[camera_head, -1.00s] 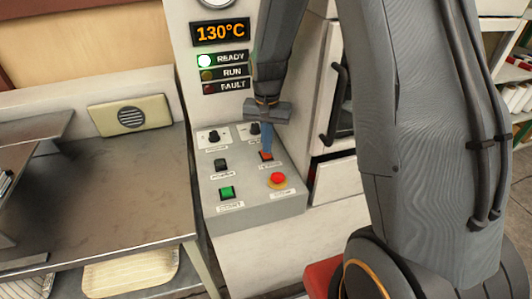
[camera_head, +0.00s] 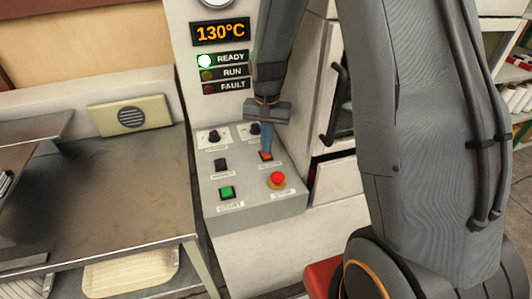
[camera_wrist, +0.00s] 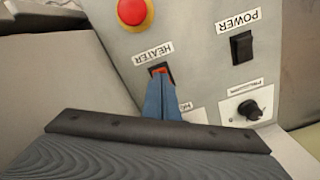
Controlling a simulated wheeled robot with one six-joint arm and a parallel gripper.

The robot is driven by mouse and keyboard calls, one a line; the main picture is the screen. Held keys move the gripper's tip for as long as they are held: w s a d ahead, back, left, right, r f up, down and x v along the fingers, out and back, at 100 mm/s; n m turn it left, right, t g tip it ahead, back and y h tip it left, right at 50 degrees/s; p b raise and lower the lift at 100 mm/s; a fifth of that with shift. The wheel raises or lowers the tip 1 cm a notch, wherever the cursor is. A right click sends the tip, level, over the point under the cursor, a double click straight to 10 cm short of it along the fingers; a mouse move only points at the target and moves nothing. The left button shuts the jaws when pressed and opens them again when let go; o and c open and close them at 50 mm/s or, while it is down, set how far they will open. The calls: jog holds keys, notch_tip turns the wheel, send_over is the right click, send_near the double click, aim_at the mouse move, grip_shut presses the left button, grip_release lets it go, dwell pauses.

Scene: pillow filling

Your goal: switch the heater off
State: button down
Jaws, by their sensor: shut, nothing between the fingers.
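The heater switch (camera_head: 266,156) is a red rocker in a black frame on the sloped control panel (camera_head: 249,211). In the wrist view the heater switch (camera_wrist: 161,70) sits beside its HEATER label (camera_wrist: 153,53), and its red face is partly hidden by the fingertips. My gripper (camera_head: 267,150) is shut and empty, its blue fingers pointing down at the switch. In the wrist view my gripper's tips (camera_wrist: 162,80) are at the switch's edge; I cannot tell whether they touch it. The display (camera_head: 221,32) reads 130°C and the READY lamp (camera_head: 204,60) is lit.
The red stop button (camera_head: 278,178), green start button (camera_head: 227,192) and black POWER switch (camera_wrist: 242,46) are close by on the panel. Two black knobs, one of them here (camera_head: 214,137), sit along its back. A metal table (camera_head: 110,190) stands to the left.

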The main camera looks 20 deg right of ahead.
jog(key=shift+f+b, duration=0.3)
jog(key=shift+f, duration=0.45)
dwell(0.4)
jog(key=shift+r, duration=0.1)
notch_tip(320, 180, up, 7)
jog(key=p, duration=0.5)
dwell(0.4)
dwell(0.4)
jog(key=s+r+n+t+b, duration=0.1)
jog(key=s+n+b, duration=0.4)
jog(key=s, duration=1.2)
jog(key=shift+s+r+n+b, duration=0.15)
jog(key=shift+r+n+b, duration=0.2)
jog(key=shift+n, duration=0.15)
